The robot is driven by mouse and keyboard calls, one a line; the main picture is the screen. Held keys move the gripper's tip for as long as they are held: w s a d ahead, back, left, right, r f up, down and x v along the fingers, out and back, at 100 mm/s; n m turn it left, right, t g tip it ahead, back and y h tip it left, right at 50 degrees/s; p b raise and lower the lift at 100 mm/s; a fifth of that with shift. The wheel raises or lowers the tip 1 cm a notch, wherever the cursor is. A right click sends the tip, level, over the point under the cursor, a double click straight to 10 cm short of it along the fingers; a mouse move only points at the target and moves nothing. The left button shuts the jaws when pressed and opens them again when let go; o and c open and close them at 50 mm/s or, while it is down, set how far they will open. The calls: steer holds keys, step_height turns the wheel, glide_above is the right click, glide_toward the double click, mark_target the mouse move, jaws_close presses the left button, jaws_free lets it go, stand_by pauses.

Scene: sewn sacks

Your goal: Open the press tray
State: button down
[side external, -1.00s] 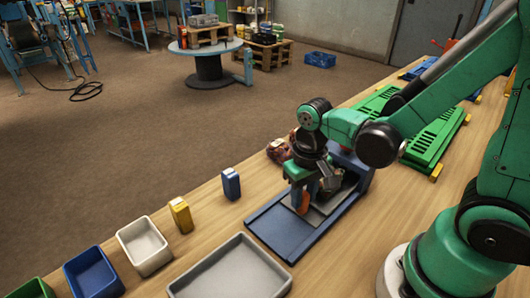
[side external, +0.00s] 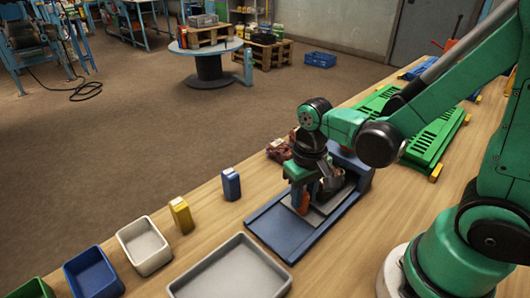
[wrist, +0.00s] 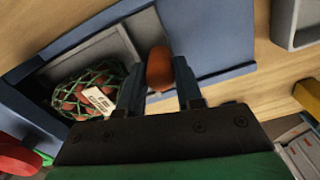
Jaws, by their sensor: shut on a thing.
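The press tray is a grey shallow tray (side external: 316,217) on a long blue base (side external: 277,232), under the raised blue press body (side external: 356,168) at its far right end. The grey tray also shows in the wrist view (wrist: 149,31). A green net sack of reddish-brown pieces with a white label (wrist: 70,92) lies in it. My gripper (side external: 303,203) is over the tray, shut on an orange-brown handle (wrist: 159,68). In the wrist view its two dark fingers stand on either side of the handle. My gripper hides part of the tray in the side view.
A wide grey bin (side external: 232,270) stands close to the near end of the base. A reddish-brown bundle (side external: 279,150) lies behind the press.

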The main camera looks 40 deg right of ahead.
stand_by(0.3)
steer(key=a, duration=0.6)
steer(key=shift+a, duration=0.1)
steer(key=c, duration=0.9)
jaws_free()
steer(key=shift+o, duration=0.2)
steer(key=shift+r, duration=2.8)
